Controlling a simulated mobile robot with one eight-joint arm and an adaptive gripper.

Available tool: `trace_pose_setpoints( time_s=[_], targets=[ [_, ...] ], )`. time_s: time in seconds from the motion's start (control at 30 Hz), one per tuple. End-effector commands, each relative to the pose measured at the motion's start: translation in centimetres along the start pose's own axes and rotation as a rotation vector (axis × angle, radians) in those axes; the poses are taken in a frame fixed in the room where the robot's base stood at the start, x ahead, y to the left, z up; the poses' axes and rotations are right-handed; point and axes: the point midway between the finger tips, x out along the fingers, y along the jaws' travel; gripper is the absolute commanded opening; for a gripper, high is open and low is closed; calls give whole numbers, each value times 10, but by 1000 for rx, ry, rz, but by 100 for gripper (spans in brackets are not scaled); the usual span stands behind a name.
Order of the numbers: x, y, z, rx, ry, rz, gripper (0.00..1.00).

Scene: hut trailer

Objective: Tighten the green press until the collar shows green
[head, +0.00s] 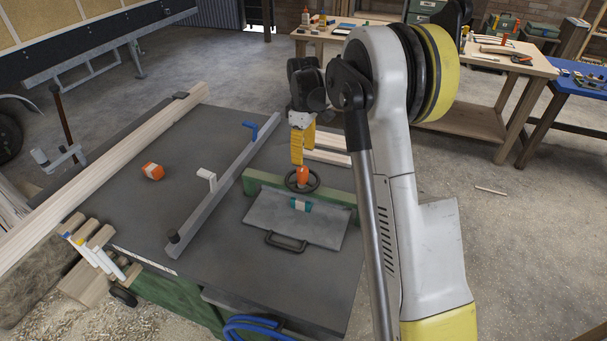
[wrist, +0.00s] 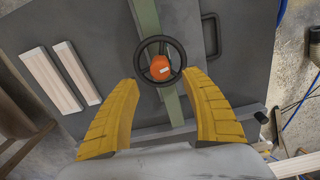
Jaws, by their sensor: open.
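The green press shows as a green beam (head: 337,197) across the grey worktable, with a black handwheel (head: 317,183) on it. An orange piece (head: 303,174) sits at the wheel's centre; I cannot tell whether it is the collar. In the wrist view the green beam (wrist: 146,18) runs under the handwheel (wrist: 160,38), and the orange piece (wrist: 160,68) shows at the hub. My gripper (head: 297,160) points down above the wheel. Its yellow fingers are open and empty, with tips (wrist: 162,80) on either side of the wheel's near part, apparently not touching it.
A grey plate (head: 265,221) with a black handle and a teal item (head: 301,204) lies before the beam. A metal fence (head: 225,180) with a blue clamp (head: 250,128) and an orange block (head: 152,171) are left. Pale wooden strips (head: 328,142) lie behind.

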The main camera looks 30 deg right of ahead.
Motion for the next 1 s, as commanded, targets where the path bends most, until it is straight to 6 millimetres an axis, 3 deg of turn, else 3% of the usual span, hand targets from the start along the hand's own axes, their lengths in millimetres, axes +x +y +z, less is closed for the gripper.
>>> trace_pose_setpoints(
  time_s=[0.2, 0.4, 0.83, 1.0],
  targets=[
    [48, 0, 0, 2, 0, 0, 55],
    [78, 0, 0, 3, 0, 0, 55],
    [88, 0, 0, 3, 0, 0, 55],
    [88, 0, 0, 3, 0, 0, 4]
  ],
)
